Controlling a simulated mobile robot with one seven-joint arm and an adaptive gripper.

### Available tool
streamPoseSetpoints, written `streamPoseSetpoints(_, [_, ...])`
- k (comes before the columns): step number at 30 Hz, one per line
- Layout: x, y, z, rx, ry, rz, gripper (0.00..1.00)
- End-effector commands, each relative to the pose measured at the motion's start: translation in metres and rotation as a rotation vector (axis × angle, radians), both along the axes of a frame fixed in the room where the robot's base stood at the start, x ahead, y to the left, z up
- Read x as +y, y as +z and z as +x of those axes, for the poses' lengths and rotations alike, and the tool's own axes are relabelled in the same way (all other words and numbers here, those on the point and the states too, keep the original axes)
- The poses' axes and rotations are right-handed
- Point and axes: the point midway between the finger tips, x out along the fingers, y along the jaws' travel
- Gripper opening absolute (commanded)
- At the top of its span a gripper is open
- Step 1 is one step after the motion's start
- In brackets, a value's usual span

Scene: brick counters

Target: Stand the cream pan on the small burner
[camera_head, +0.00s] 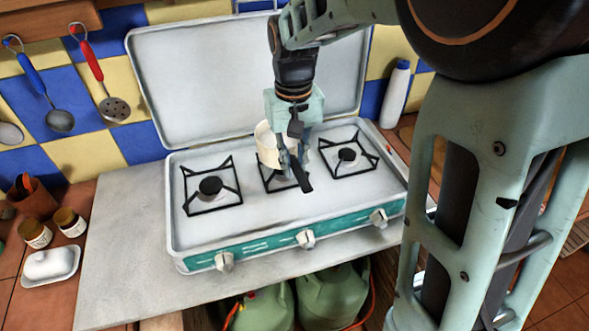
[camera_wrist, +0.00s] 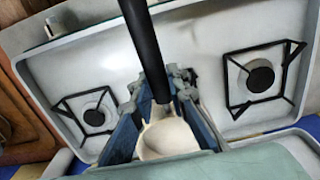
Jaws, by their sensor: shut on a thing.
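The cream pan (camera_head: 268,145) is over the middle burner (camera_head: 267,181) of the white camp stove (camera_head: 240,232), its dark handle pointing toward the stove's front. In the wrist view the pan (camera_wrist: 170,138) shows between the fingers. My gripper (camera_head: 293,160) points down and is shut on the pan near the root of the handle. The pan and gripper hide most of the middle burner. I cannot tell whether the pan touches its grate. The left burner (camera_head: 210,187) and right burner (camera_head: 347,155) are bare.
The raised lid (camera_head: 200,85) stands behind the burners, close behind my arm. A white bottle (camera_head: 395,95) stands at the back right. Jars (camera_head: 68,222) and a butter dish (camera_head: 50,265) are at the left. Green gas bottles (camera_head: 330,298) are below the counter.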

Motion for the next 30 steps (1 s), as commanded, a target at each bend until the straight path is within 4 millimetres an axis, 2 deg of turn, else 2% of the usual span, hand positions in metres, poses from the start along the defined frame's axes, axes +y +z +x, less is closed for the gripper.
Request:
streamPoseSetpoints(1, [0.0, -0.013, -0.001, 0.0, 0.0, 0.0, 0.0])
streamPoseSetpoints(4, [0.001, -0.023, -0.002, 0.0, 0.001, 0.0, 0.0])
streamPoseSetpoints(20, [0.001, -0.03, -0.002, -0.001, 0.0, 0.0, 0.0])
streamPoseSetpoints(21, [0.001, -0.031, -0.002, 0.002, 0.0, -0.001, 0.16])
streamPoseSetpoints(25, [0.001, -0.03, -0.002, 0.001, 0.0, 0.0, 0.3])
streamPoseSetpoints(30, [0.001, -0.03, -0.002, 0.001, 0.0, 0.0, 0.32])
